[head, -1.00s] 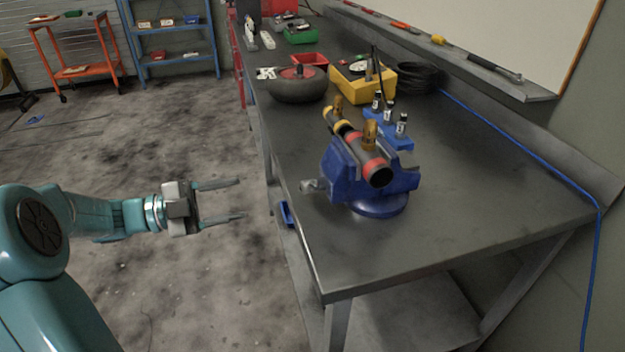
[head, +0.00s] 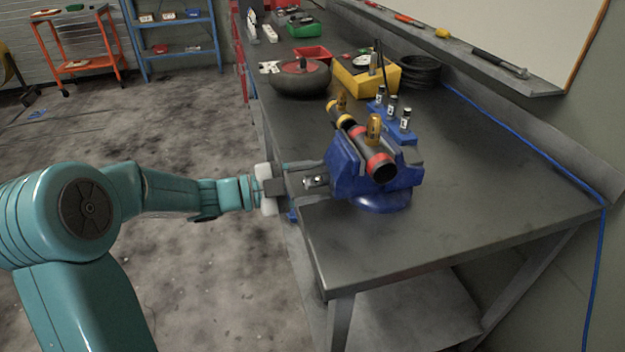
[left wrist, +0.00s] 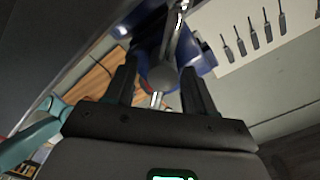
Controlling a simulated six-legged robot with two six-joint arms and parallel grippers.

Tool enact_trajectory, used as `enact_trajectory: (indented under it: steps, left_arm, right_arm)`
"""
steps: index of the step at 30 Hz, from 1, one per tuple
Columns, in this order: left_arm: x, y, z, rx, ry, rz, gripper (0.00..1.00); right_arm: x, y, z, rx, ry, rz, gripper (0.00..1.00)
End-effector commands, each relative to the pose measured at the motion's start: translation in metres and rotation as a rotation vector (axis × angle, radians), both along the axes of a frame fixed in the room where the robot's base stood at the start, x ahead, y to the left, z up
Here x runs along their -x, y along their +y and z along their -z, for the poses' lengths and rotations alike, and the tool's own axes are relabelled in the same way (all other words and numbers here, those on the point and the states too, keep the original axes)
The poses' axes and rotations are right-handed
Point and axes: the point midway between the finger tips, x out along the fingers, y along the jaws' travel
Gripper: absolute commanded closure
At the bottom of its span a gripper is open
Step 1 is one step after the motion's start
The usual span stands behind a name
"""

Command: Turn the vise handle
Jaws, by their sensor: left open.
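The blue vise (head: 346,168) stands on the workbench near its left edge and holds a dark cylinder with red and yellow bands (head: 362,147). Its metal handle (head: 316,181) sticks out on the vise's left side. My left gripper (head: 318,176) is open at the vise's left side, with its fingers on either side of the handle. In the left wrist view the bright handle bar (left wrist: 172,40) and its round end lie between the two dark fingers (left wrist: 160,85). I cannot tell whether the fingers touch it. The blue vise body (left wrist: 200,58) shows behind. My right gripper is not in view.
The workbench (head: 450,210) is clear in front and to the right of the vise. Small bottles in a blue holder (head: 405,135), a yellow box (head: 352,88), a dark wheel (head: 298,80) and a coiled black cable (head: 418,74) stand behind it.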

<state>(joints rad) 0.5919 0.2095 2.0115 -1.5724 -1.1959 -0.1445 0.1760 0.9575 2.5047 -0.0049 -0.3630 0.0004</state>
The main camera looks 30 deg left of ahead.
Motion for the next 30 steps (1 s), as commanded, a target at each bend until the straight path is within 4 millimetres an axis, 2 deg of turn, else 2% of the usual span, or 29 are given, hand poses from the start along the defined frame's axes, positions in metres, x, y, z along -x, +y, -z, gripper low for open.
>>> enact_trajectory:
  steps: [3, 4, 8, 9, 23, 30]
  left_arm:
    - [0.000, 0.000, 0.000, 0.000, 0.000, 0.000, 0.46]
    - [0.000, 0.000, 0.000, 0.000, 0.000, 0.000, 0.52]
    - [0.000, 0.001, 0.000, 0.000, 0.000, 0.000, 0.94]
    - [0.000, 0.001, 0.000, 0.000, 0.000, 0.000, 0.97]
    - [0.000, 0.000, 0.002, -0.038, -0.032, 0.000, 0.97]
    - [0.001, 0.000, 0.006, -0.106, -0.091, -0.001, 0.97]
  right_arm:
    - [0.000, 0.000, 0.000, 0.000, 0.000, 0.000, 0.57]
    - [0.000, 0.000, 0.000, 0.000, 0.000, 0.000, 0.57]
    - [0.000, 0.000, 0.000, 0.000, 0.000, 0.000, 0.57]
    - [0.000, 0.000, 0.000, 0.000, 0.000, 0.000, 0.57]
    - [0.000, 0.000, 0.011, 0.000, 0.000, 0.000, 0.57]
    - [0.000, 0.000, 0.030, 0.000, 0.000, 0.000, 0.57]
